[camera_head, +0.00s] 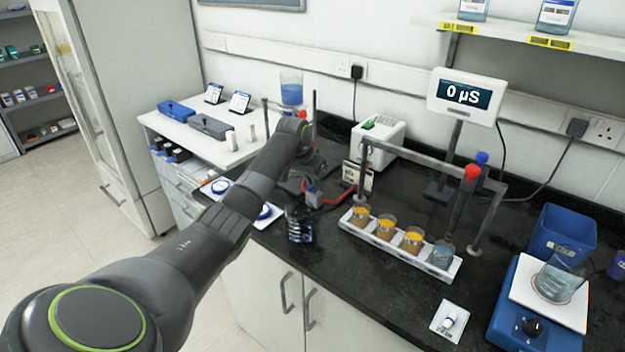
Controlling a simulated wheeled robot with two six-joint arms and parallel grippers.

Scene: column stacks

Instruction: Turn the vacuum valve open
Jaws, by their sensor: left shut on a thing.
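My left arm reaches in from the lower left across the front of the bench. My left gripper (306,182) is at its far end, low over the black worktop, and is shut on a small part of the vacuum valve. The arm and wrist hide most of the valve, so its exact turn cannot be told. My right gripper is not in view.
A white rack (440,270) with several beakers stands right of the gripper under a grey frame (430,172). A display reading 0 µS (466,95) stands behind. A blue stirrer (515,330) with a beaker is at the right.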

